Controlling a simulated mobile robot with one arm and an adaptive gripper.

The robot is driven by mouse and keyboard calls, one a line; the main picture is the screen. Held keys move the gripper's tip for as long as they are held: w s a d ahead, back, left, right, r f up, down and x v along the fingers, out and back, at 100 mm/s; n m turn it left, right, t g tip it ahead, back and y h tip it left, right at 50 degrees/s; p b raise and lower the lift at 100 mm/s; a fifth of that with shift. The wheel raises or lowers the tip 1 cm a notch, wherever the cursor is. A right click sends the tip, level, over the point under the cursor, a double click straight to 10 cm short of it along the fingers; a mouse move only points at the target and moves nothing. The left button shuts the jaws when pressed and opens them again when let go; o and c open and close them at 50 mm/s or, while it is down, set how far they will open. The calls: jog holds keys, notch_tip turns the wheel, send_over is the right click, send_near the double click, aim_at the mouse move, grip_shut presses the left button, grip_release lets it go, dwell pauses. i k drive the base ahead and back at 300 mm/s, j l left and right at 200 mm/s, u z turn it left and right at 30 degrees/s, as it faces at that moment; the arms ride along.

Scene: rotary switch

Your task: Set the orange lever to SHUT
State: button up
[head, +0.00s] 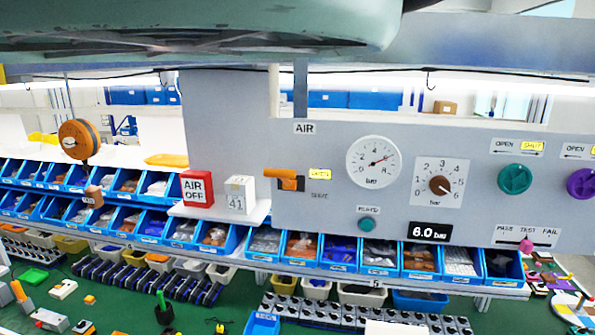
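The orange lever (279,173) is on the grey panel (228,110), left of the round pressure gauge, under the AIR sign (304,128). Its handle lies about level and sticks out to the left from a darker orange-brown body (291,184). A small yellow label (320,174), too small to read surely, is just right of the lever. A dark word that looks like SHUT (319,196) is below that label. My gripper is not in view. A large grey-green part, probably of my arm, covers the top of the picture.
A red AIR OFF block (197,188) and a white 41 block (240,194) stand on a white shelf (258,214) left of and below the lever. Blue bins (265,243) line the space underneath. The gauge (373,161), dial (440,184) and green knob (514,179) are to the right.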

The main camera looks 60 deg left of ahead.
aim_at(284, 174)
jog(key=k+l+u, duration=0.1)
jog(key=k+u, duration=0.45)
jog(key=u, duration=0.15)
